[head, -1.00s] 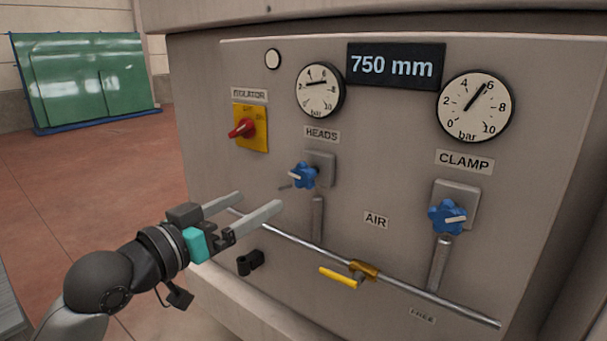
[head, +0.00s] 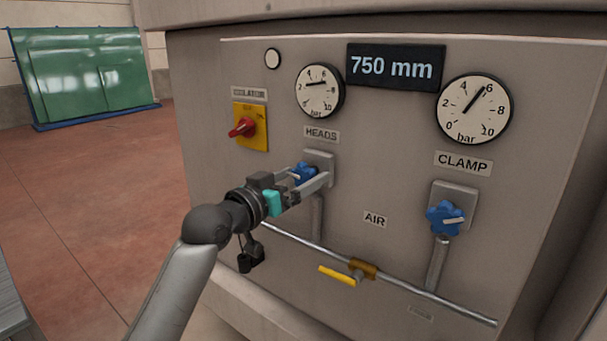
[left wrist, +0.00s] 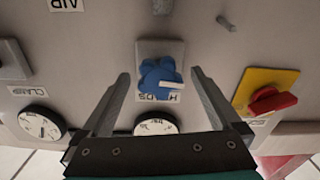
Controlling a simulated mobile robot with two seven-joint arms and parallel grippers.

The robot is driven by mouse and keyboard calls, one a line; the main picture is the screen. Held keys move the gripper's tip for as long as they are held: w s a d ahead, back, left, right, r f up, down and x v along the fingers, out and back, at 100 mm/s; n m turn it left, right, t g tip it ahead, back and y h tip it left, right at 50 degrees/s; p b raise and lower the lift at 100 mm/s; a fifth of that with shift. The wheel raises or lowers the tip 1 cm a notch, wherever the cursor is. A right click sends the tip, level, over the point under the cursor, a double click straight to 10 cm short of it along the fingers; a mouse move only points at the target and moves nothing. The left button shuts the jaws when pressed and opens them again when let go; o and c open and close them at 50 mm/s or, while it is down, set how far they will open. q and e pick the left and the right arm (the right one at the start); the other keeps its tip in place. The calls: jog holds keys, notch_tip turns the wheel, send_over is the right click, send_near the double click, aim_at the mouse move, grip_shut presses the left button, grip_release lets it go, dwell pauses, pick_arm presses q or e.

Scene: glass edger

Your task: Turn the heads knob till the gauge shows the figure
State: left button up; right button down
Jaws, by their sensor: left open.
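The blue heads knob (head: 306,173) sits on its grey plate below the HEADS label. The heads gauge (head: 320,90) is above it, its needle lying close to level. My left gripper (head: 311,178) is open, with its fingers on either side of the heads knob in the head view. In the left wrist view the knob (left wrist: 160,78) shows between and just beyond the open fingertips (left wrist: 159,76), with a pale pointer bar on its face. I cannot tell whether the fingers touch it. My right gripper is not in view.
The red isolator switch (head: 242,127) is to the left. The clamp knob (head: 445,218) and clamp gauge (head: 475,108) are to the right. A pipe with a yellow-handled valve (head: 340,276) runs below. A display (head: 396,66) reads 750 mm.

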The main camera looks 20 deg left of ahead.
pick_arm(q)
jog(key=shift+w+d, duration=0.25)
jog(key=shift+w, duration=0.35)
jog(key=c, duration=1.4)
